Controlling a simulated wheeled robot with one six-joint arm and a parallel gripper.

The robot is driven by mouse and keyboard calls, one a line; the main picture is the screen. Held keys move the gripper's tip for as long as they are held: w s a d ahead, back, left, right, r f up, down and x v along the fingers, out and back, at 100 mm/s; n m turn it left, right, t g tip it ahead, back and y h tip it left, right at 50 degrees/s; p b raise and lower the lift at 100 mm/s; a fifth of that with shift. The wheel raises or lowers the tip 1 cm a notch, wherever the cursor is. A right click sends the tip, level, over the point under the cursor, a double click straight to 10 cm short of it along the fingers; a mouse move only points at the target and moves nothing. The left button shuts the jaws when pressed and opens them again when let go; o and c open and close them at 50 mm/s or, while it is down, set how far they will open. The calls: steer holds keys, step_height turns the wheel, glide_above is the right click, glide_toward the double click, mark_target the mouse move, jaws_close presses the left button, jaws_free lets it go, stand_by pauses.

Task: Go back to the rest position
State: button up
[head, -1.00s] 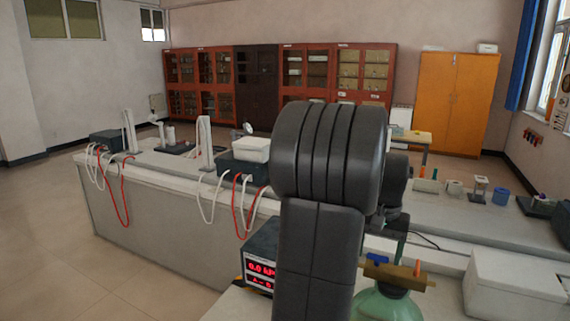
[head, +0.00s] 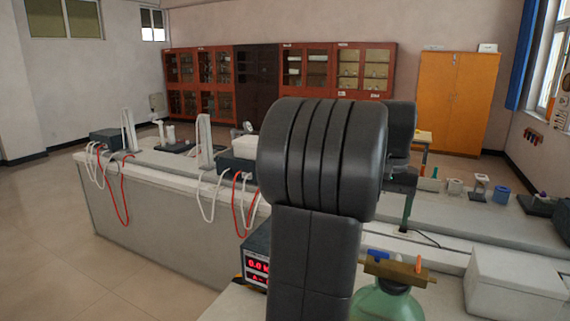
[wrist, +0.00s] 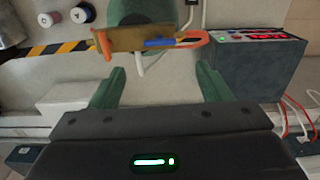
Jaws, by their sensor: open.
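My gripper (wrist: 160,88) is open and empty in the wrist view, its two green fingers spread wide apart. Beyond the fingertips is a green rounded bottle (wrist: 130,13) with a brass-coloured fitting (wrist: 128,40) across it. The fitting has blue and orange parts. In the head view the bottle (head: 388,303) stands at the bottom right of centre, the fitting (head: 395,269) on top. My dark arm hides much of the middle of that view. Only a green finger shows there, above the bottle and apart from it.
A box with a red digital display (head: 257,266) stands left of the bottle. A white box (head: 515,289) is at the right. The long bench behind carries wired instruments and small items. Cabinets (head: 360,70) line the far wall. Open floor (head: 45,240) lies at the left.

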mark_target(379, 251)
step_height(379, 251, down, 10)
steer(key=shift+p, duration=0.7)
steer(key=m, duration=0.5)
steer(key=m+b, duration=0.1)
steer(key=m, duration=0.3)
steer(key=shift+m, duration=0.3)
steer(key=m+b, duration=0.2)
steer(key=m, duration=0.4)
steer(key=shift+m+b, duration=0.65)
steer(key=shift+m, duration=0.55)
steer(key=shift+r, duration=0.15)
